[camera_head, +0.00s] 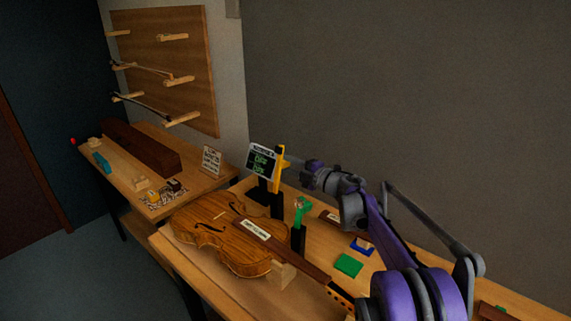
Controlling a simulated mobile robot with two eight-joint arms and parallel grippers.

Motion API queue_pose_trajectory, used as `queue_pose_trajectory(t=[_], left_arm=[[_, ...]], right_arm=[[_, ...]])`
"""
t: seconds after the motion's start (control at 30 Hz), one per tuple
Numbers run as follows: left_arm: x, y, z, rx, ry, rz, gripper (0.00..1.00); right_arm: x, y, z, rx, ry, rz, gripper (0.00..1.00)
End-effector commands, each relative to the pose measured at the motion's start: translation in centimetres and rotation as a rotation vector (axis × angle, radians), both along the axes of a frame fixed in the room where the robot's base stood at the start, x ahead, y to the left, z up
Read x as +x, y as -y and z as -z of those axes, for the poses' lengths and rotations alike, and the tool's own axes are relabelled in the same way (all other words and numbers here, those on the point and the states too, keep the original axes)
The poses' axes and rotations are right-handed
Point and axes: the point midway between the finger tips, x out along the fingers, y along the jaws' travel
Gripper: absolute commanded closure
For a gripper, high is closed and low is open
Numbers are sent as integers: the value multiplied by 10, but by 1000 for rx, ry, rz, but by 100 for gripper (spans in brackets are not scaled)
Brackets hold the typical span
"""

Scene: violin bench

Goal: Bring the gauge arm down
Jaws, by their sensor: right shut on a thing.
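The gauge arm, a yellow bar (278,172), stands upright on a dark stand (277,205) behind the violin. Beside it on the left is a small display (261,163) with green text. My right gripper (290,160) comes in from the right and is shut on the upper part of the yellow arm. Its fingers are small and dark here, so the exact contact is hard to see. The violin (220,235) lies on the bench with a white label (255,229) on it. My left gripper is not in view.
A green piece on a black post (298,240) stands close to the violin's neck. A green block (348,265) and a blue item (362,245) lie to the right. A side bench (125,170) with a long brown case and small items stands at left, below a wall rack (165,60).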

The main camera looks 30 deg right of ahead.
Motion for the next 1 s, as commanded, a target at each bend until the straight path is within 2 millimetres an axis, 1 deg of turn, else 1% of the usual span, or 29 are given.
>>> queue_pose_trajectory(t=[0.8,1.0], left_arm=[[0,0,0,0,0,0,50],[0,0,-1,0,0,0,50]], right_arm=[[0,0,0,-1,0,0,100],[-1,-3,-2,-32,13,0,100]])
